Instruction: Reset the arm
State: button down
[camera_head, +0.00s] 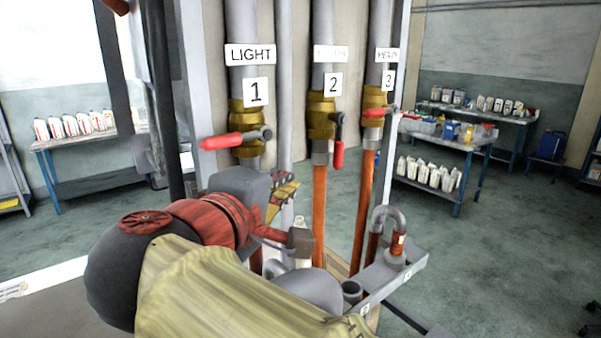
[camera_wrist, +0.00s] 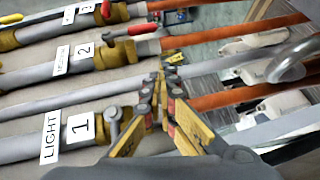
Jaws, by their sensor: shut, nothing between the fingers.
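My gripper (camera_head: 285,190) shows in the head view partly behind my arm, just below valve 1. In the wrist view my gripper (camera_wrist: 164,78) has its yellow-black fingers closed together at the tips, with nothing between them. Valve 1 (camera_head: 243,125), under the LIGHT label, has its red handle (camera_head: 222,141) pointing left. Valve 2 (camera_head: 321,115) has its red handle (camera_head: 338,155) hanging down. Valve 3 (camera_head: 374,97) has its red handle (camera_head: 374,112) roughly sideways. My gripper appears apart from all three handles.
A curved grey pipe (camera_head: 388,213) stands on a rail at the right. A white bottle (camera_head: 301,224) is partly hidden behind my arm. Tables with bottles stand at the left (camera_head: 85,140) and right (camera_head: 455,143). The green floor (camera_head: 480,260) at the right is mostly clear.

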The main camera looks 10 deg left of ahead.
jog(key=shift+s, duration=0.1)
jog(key=d+f+m+g+h, duration=0.1)
jog(key=d+f+m+g, duration=0.2)
jog(key=d+f, duration=0.65)
jog(key=d+f+m+g+h, duration=0.1)
jog(key=d+f+m+g, duration=0.15)
jog(key=d+f, duration=0.65)
jog(key=s+d+f+m+g+y, duration=0.3)
jog(key=s+d+f+m+g, duration=0.2)
jog(key=s+d+f+m, duration=0.5)
jog(key=s+d+f, duration=0.3)
jog(key=s, duration=0.2)
jog(key=shift+s+f+y, duration=0.15)
jog(key=shift+f+y, duration=0.15)
jog(key=shift+d, duration=0.15)
